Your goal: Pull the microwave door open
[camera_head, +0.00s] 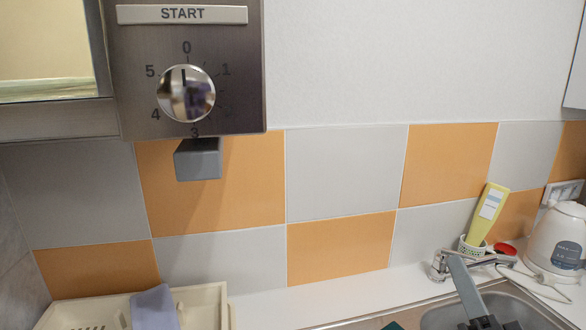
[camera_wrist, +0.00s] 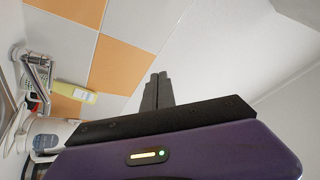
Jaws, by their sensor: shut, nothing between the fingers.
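The microwave's front panel (camera_head: 226,60) is at the upper left of the head view, with a START button and a round numbered knob (camera_head: 186,93). Its window (camera_head: 45,40) is left of the panel, cut off by the picture edge. I cannot tell whether the door is shut or ajar, and I see no clear handle. A small grey block (camera_head: 198,160) shows just under the panel. My gripper (camera_head: 457,266) is low at the right in the head view, over the sink and well away from the microwave. In the wrist view its fingers (camera_wrist: 158,78) are together and empty.
A tap (camera_head: 440,266), a yellow bottle (camera_head: 487,213) and a white kettle (camera_head: 556,240) stand by the sink at right. A cream dish rack (camera_head: 212,300) with a grey-purple item is at lower left. Orange and grey tiles back the counter. The space under the microwave looks mostly clear.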

